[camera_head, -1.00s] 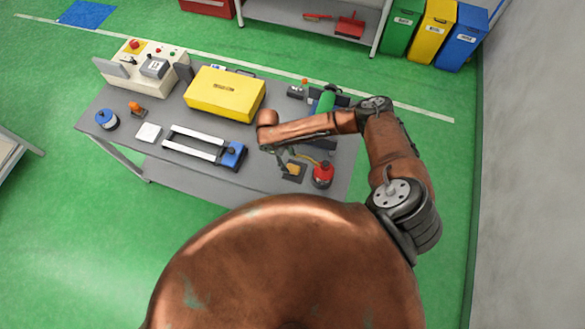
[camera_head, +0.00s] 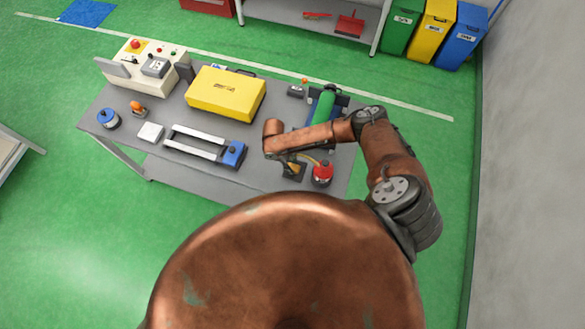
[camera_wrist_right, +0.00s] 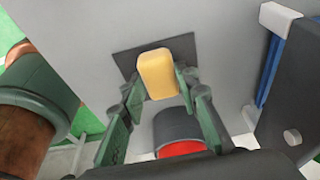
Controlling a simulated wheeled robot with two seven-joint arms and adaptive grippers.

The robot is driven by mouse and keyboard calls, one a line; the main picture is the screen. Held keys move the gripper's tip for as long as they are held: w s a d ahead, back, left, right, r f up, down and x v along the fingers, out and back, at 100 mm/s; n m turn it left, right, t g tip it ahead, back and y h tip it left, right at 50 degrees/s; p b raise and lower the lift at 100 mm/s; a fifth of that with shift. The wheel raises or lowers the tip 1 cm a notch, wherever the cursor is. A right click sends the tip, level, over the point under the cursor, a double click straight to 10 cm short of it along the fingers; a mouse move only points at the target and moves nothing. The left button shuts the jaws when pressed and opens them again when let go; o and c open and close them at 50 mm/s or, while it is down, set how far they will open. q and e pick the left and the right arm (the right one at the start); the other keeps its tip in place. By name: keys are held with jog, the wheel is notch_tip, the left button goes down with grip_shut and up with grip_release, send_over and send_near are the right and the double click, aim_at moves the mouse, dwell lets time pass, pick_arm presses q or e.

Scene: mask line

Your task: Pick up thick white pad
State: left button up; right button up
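A thick white pad (camera_head: 150,132) lies flat near the left of the grey table, beside the white-railed frame. My right gripper (camera_head: 289,158) is far to its right, over a yellow block (camera_head: 292,168) on a dark square mat. In the right wrist view, the green fingers (camera_wrist_right: 160,88) are spread on both sides of the yellow block (camera_wrist_right: 158,72). The block stands between the fingertips; I cannot tell whether they touch it. The white pad does not clearly show in the wrist view. My left gripper is not in view.
The frame with white rails and a blue end (camera_head: 232,153) stands between the pad and my right gripper. A red-topped dark container (camera_head: 322,173) is close to the gripper. A yellow case (camera_head: 225,94), control box (camera_head: 141,66) and blue spool (camera_head: 107,118) also stand on the table.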

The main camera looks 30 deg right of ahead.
aim_at(294, 170)
jog(key=c, duration=0.4)
jog(key=shift+r, duration=0.1)
jog(key=shift+c, duration=0.2)
jog(key=shift+r, duration=0.4)
jog(key=shift+s+a+r+b, duration=0.2)
jog(key=shift+r+b, duration=0.15)
jog(key=shift+r, duration=0.25)
jog(key=shift+s+a+r+b, duration=0.2)
jog(key=shift+r+b, duration=0.1)
jog(key=shift+r, duration=0.25)
jog(key=s+a+b, duration=0.3)
jog(key=s+a, duration=0.8)
jog(key=a, duration=0.2)
jog(key=shift+r, duration=0.1)
jog(key=o, duration=0.4)
jog(key=shift+d, duration=0.1)
jog(key=c, duration=0.4)
